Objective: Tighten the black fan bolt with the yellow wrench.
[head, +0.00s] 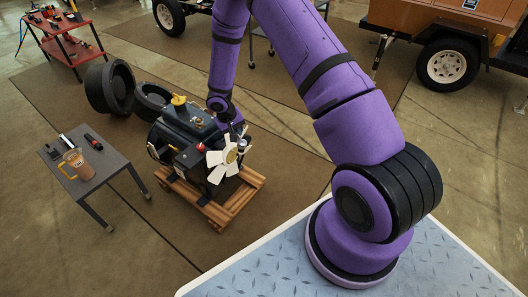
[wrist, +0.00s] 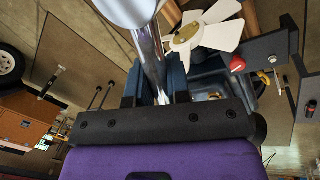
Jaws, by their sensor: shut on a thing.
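My gripper (wrist: 155,85) is shut on a shiny silver tool (wrist: 152,55). Its shaft stands between the two fingers, and its wide end reaches past the top edge of the wrist view. I see no yellow on it, and cannot confirm that it is the yellow wrench. The white fan (head: 222,158) is on the front of the dark engine (head: 188,130). In the wrist view the fan (wrist: 205,30) is beyond the tool, up and to the right, with a brass-coloured hub. I cannot make out the black fan bolt. In the head view my gripper (head: 236,130) is just above the fan.
The engine rests on a wooden pallet (head: 232,206). A small dark table (head: 108,160) at left holds a mug (head: 78,163) and hand tools. Tyres (head: 110,87) lie behind it. A red cart (head: 65,42) stands far left, and an orange trailer (head: 455,22) at back right.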

